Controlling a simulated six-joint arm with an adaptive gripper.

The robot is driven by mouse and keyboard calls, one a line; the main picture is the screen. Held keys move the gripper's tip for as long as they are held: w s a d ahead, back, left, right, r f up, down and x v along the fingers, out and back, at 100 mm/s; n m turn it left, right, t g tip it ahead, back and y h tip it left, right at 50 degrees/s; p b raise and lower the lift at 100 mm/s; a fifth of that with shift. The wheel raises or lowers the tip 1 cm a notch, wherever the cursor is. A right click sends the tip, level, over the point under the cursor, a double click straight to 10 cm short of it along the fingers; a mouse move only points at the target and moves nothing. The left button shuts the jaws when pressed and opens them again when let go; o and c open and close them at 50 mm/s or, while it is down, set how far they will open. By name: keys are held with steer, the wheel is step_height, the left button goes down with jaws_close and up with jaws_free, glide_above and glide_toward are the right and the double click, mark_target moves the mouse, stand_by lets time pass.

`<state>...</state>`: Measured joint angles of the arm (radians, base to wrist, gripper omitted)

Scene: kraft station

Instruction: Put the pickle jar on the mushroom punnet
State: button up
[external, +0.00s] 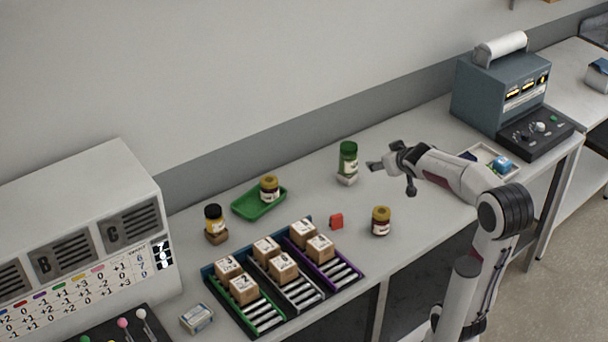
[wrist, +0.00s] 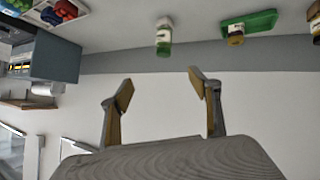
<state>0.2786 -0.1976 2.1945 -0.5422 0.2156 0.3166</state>
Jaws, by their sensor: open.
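A green jar with a green lid (external: 348,158), which may be the pickle jar, stands upright on a small pale block (external: 347,180) towards the back of the bench. Its green lid also shows in the wrist view (wrist: 164,49). A jar with a yellow lid (external: 269,188) stands on a green tray (external: 246,211), and a similar jar (external: 381,221) stands directly on the bench. I cannot tell for certain which thing is the mushroom punnet. My gripper (external: 391,178) is open and empty, just right of the green jar and apart from it. Its spread fingers show in the wrist view (wrist: 160,88).
A dark-lidded jar (external: 214,222) stands on a brown block at left. A blue-grey machine (external: 499,88) stands at right. Bare bench lies around the green jar.

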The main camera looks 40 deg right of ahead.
steer(key=s+a+f+g+y, duration=0.1)
steer(key=s+a+f, duration=0.1)
steer(key=s+a, duration=0.3)
steer(key=s+a+f+n+g+y, duration=0.1)
steer(key=s+a+f+g+y, duration=0.1)
steer(key=s+a, duration=0.4)
steer(key=s+a+f+g+y, duration=0.1)
steer(key=s+a+f, duration=0.3)
steer(key=s, duration=1)
steer(key=shift+a, duration=0.75)
